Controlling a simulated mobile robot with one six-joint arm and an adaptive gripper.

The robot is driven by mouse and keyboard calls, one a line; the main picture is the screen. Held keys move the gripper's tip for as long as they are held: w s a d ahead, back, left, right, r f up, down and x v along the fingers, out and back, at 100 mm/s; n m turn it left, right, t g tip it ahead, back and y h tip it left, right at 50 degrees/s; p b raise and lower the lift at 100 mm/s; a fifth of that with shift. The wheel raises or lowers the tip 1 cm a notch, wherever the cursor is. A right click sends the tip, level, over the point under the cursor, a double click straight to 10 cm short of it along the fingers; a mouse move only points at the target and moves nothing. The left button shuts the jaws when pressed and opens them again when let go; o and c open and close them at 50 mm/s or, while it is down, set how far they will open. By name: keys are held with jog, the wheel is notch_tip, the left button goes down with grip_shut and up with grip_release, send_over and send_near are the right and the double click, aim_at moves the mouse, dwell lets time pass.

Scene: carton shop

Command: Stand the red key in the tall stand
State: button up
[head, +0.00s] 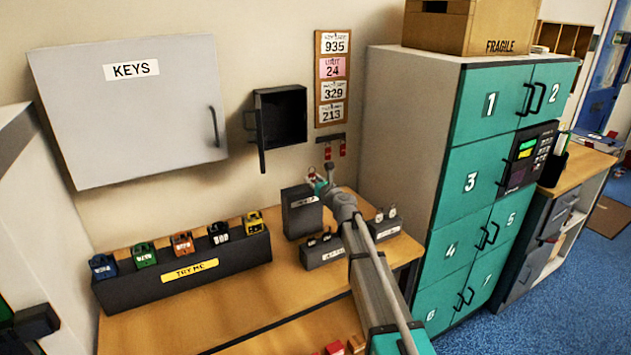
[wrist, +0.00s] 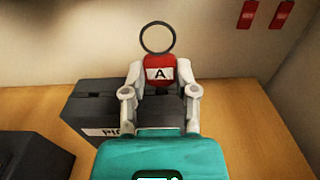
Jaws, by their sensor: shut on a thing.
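The red key (wrist: 160,68) has a white label with the letter A and a metal ring on top. My gripper (wrist: 160,92) is shut on it, one pale finger on each side, and the key looks upright. In the head view my gripper (head: 320,178) is just above and right of the top of the tall stand (head: 297,218), a dark block with a white label. In the wrist view a dark block (wrist: 88,104) with a partly covered label lies behind and below the key. The key's lower end is hidden, so I cannot tell whether it touches the block.
A low dark stand (head: 322,258) and another small stand (head: 382,232) flank my arm. A long dark rack (head: 190,280) with several coloured padlocks is on the left. Red tags (head: 342,150) hang on the wall behind. Teal lockers (head: 480,170) stand at the right.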

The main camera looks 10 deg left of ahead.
jog(key=shift+f+b, duration=0.55)
dwell(1.1)
jog(key=o, duration=0.9)
jog(key=shift+o, duration=0.2)
jog(key=shift+s, duration=0.1)
jog(key=v, duration=0.8)
dwell(0.5)
dwell(0.4)
